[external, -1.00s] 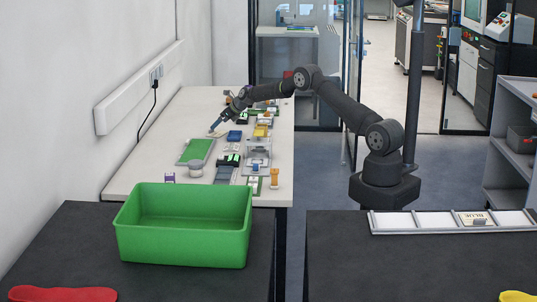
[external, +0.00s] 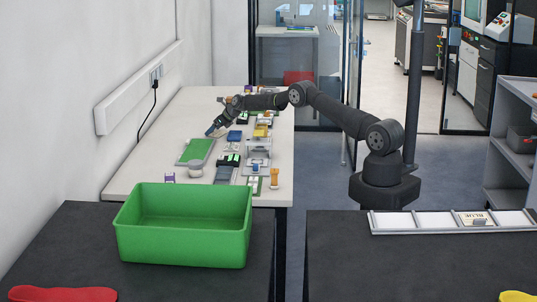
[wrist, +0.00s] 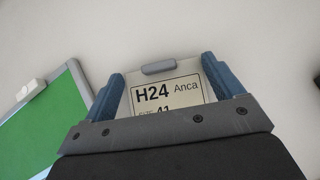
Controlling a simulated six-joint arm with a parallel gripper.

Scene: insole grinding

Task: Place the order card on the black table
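The order card (wrist: 166,92) is a pale card printed "H24 Anca", with a grey tab at its top edge. In the wrist view it fills the space between the two blue fingers of my gripper (wrist: 163,68). Its lower part is hidden behind the gripper body. I cannot tell whether the fingers press on its edges or only flank it. In the external view my gripper (external: 211,131) is low over the white table, by a small pale patch. The black table (external: 420,265) is at the front right.
A green board (external: 195,151) lies on the white table (external: 150,150) close to my gripper, with several small items to its right. A green bin (external: 183,250) stands on the dark table at front left. A sectioned white tray (external: 440,222) lies along the black table's back edge.

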